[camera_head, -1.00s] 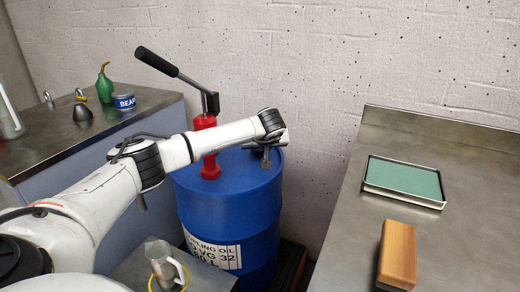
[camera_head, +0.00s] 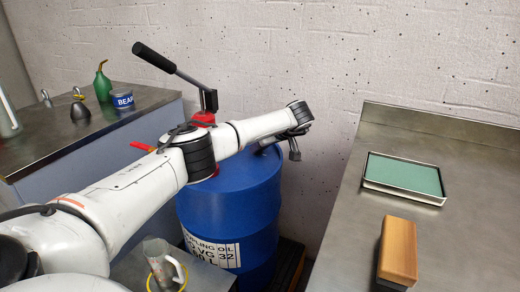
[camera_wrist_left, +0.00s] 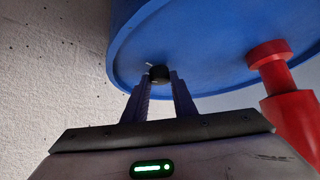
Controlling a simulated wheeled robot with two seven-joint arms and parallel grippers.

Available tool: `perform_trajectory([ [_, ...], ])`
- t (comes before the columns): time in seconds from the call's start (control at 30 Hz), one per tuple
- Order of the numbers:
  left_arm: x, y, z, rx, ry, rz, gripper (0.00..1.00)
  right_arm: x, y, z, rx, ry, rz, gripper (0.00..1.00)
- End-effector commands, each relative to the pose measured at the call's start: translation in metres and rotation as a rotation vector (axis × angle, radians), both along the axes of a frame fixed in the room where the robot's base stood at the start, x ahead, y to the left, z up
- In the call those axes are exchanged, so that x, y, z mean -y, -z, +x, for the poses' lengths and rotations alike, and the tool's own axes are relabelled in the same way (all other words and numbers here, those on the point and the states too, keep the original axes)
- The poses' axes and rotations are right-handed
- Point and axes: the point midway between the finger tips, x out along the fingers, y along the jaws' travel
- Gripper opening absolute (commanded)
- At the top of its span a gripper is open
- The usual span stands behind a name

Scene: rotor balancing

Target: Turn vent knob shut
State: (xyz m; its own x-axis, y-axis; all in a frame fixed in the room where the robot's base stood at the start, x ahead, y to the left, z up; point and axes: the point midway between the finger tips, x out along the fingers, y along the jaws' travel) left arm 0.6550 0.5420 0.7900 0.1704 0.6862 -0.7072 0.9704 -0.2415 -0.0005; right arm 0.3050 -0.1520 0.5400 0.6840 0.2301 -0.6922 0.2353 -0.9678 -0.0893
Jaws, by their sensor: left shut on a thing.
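The blue drum (camera_head: 230,205) stands upright beside the wall, and its top also fills the upper part of the left wrist view (camera_wrist_left: 215,45). The vent knob is a small black knob (camera_wrist_left: 159,72) near the edge of the drum top. My left gripper (camera_wrist_left: 160,80) is shut on it, with one finger on each side. In the head view my left arm reaches across the drum, and the knob is hidden or too small to make out. My right gripper is not in view.
A red hand pump (camera_head: 204,117) with a long black-gripped lever rises from the drum, close to my left forearm. A bench with a green bottle (camera_head: 103,82) and a blue tin (camera_head: 122,99) is at left. A steel bench (camera_head: 460,225) is at right.

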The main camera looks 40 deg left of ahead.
Motion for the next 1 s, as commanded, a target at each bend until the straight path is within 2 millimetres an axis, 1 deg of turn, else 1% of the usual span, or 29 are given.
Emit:
perform_trajectory([
  [0.03,-0.0004,0.0002,0.001,0.003,-0.019,0.002,0.02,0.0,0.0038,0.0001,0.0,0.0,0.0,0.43],
  [0.1,-0.0008,-0.0001,0.0011,0.003,-0.042,0.002,0.02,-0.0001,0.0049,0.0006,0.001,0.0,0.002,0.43],
  [0.37,-0.0011,-0.001,0.0016,0.003,-0.091,0.002,0.02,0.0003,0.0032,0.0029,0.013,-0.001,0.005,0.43],
  [0.87,-0.0013,-0.0015,0.0017,0.003,-0.1,0.002,0.02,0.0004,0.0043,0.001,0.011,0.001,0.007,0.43],
  [0.9,-0.0013,-0.0014,0.0017,0.003,-0.1,0.002,0.31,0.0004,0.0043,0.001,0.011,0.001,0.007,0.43],
  [0.97,-0.0012,-0.0013,0.0016,0.003,-0.1,0.001,0.41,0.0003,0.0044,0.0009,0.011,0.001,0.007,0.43],
  [1.0,-0.0011,-0.0011,0.0016,0.003,-0.1,0.001,0.43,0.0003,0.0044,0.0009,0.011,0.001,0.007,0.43],
])
